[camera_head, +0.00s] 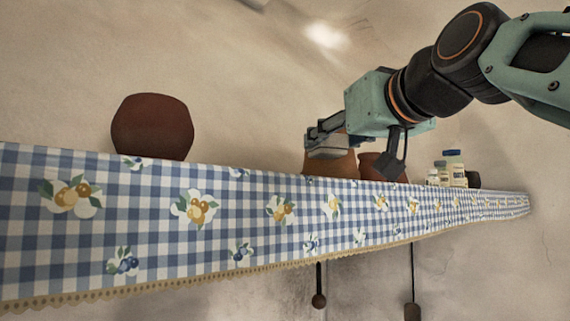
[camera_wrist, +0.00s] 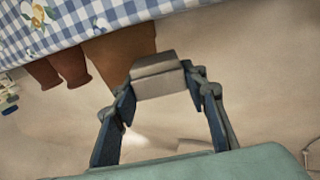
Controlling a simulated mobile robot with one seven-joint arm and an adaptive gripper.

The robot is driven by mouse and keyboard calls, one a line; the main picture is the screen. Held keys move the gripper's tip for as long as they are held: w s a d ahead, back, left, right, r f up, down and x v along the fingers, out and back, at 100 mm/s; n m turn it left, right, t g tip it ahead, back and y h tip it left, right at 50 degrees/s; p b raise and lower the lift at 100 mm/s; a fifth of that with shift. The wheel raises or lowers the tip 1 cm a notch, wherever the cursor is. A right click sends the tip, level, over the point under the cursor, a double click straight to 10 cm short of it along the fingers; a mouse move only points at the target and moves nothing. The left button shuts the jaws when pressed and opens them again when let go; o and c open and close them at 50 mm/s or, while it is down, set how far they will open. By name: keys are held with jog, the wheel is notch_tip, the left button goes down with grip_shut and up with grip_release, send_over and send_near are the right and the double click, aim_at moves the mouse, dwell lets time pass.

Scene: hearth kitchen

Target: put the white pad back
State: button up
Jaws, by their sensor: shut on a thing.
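The white pad (camera_wrist: 157,76) looks like a pale grey block in the wrist view. My gripper (camera_wrist: 160,88) is shut on it, with a finger on either side of it. In the head view my gripper (camera_head: 324,136) is above the shelf, in front of and over a brown pot (camera_head: 332,163). The pad is small there and hard to tell from the fingers. In the wrist view the pad overlaps the edge of the brown pot (camera_wrist: 118,48); I cannot tell whether they touch.
The shelf wears a blue checked cloth (camera_head: 230,208) with a lace edge. A dark red pot (camera_head: 152,127) stands at left. A smaller pot (camera_head: 374,166) and several jars (camera_head: 454,168) stand right of my gripper. The shelf between the dark red and brown pots looks clear.

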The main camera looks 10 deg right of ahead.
jog(key=shift+w+f, duration=0.25)
jog(key=shift+f, duration=1.65)
jog(key=shift+f, duration=0.15)
jog(key=o, duration=1.2)
